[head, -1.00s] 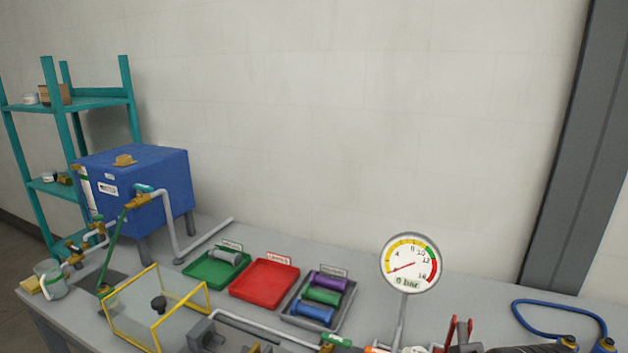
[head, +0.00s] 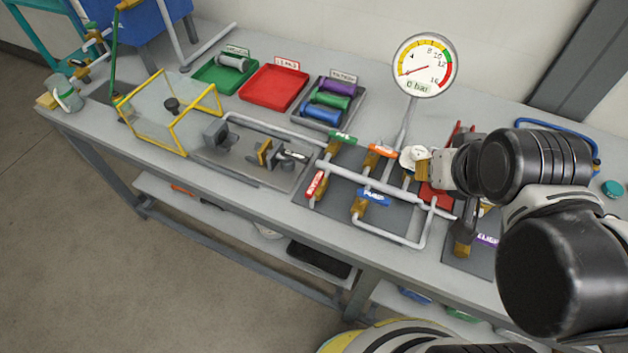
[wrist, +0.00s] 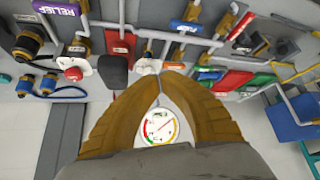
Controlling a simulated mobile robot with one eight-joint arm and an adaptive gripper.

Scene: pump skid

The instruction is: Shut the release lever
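My gripper (wrist: 158,82) shows in the wrist view with its two brown fingers meeting at the tips, and I see nothing held between them. In the head view my gripper (head: 424,165) is over the right part of the pipe skid, near a white round fitting. No part carries a readable release-lever label. A red upright lever-like part (head: 456,132) stands just behind my gripper in the head view, partly hidden by it. In the wrist view a dark grip (wrist: 113,72) by a red part lies left of the fingertips, apart from them. I cannot tell whether it is the same part.
A pressure gauge (head: 425,65) reading 0 bar stands behind the skid. Pipes with green, orange, red and blue (head: 373,197) valve handles lie left of my gripper. A purple relief label (wrist: 60,8) and a red knob (wrist: 73,74) are nearby. Trays (head: 275,87) and a yellow-framed guard (head: 180,120) stand further left.

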